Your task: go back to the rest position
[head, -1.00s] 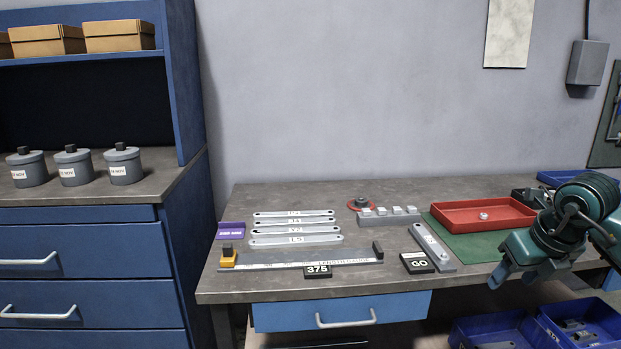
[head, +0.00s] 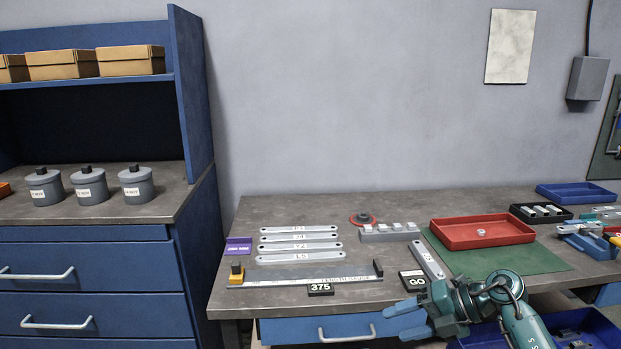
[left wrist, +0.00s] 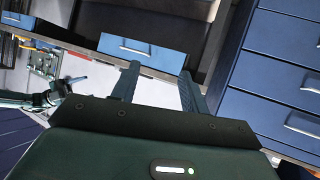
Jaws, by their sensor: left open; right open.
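My right gripper (head: 407,318) is in the lower right of the head view, with blue fingers apart and nothing between them. It is in front of the bench's front edge, near the GO block (head: 413,280). My left gripper is outside the head view. In the left wrist view its two fingers (left wrist: 158,85) are apart and empty, pointing toward the bench drawer and floor. Several labelled grey bars (head: 300,246) lie in a stack of rows on the bench. The measuring rail (head: 300,282) with a 375 plate (head: 320,289) lies in front of them.
A red tray (head: 455,238) with a small part stands on a green mat (head: 520,262). A black tray (head: 540,213) and blue bins (head: 576,190) are at the right. A blue cabinet (head: 90,290) with grey canisters (head: 90,186) is at the left. The bench's front edge lies close to my right arm.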

